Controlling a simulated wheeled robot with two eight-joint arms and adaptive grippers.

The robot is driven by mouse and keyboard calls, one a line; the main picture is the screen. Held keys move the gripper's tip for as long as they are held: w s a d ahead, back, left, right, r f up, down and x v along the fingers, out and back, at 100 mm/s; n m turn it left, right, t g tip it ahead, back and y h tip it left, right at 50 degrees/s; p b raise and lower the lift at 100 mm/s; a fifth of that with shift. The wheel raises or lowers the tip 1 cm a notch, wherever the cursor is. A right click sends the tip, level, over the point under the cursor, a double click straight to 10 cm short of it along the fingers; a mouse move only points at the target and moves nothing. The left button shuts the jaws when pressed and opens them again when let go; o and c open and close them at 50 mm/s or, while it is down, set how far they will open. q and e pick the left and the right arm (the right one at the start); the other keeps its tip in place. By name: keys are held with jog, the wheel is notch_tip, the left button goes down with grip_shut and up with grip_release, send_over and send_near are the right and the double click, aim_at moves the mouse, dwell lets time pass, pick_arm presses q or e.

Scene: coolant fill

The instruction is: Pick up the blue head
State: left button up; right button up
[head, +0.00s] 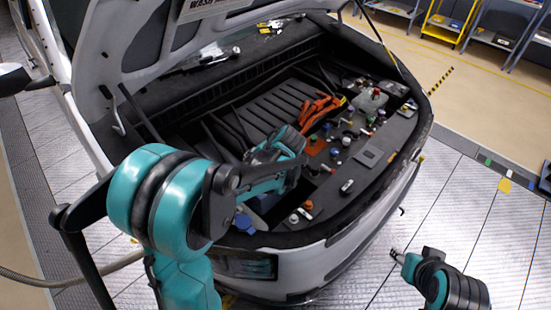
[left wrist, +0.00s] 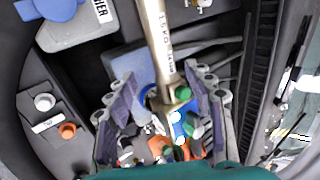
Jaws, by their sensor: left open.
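I cannot tell for sure which part is the blue head. In the left wrist view, a blue rounded part (left wrist: 147,97) shows between my left fingers, partly hidden by a pale metal shaft with printed lettering (left wrist: 158,40). Small blue and green pieces (left wrist: 178,120) lie just below the shaft's end. My left gripper (left wrist: 163,82) is open, with a finger on each side of the shaft; contact cannot be made out. In the head view, my left gripper (head: 278,152) is over the middle of the car's engine bay. My right gripper (head: 396,256) is outside the car, low at the right.
Another blue piece (head: 244,223) lies near the bay's front edge. Small coloured caps (head: 346,140), an orange part (head: 318,110) and a translucent container (head: 369,101) crowd the bay's right side. The raised hood (head: 125,40) stands at upper left.

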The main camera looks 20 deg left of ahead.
pick_arm(q)
jog(key=b+x, duration=0.1)
jog(key=x, duration=0.6)
jog(key=shift+w+a+f+b, duration=0.15)
jog(key=shift+a+b, duration=0.2)
jog(key=shift+d, duration=0.1)
jog(key=shift+c, duration=0.9)
grip_shut()
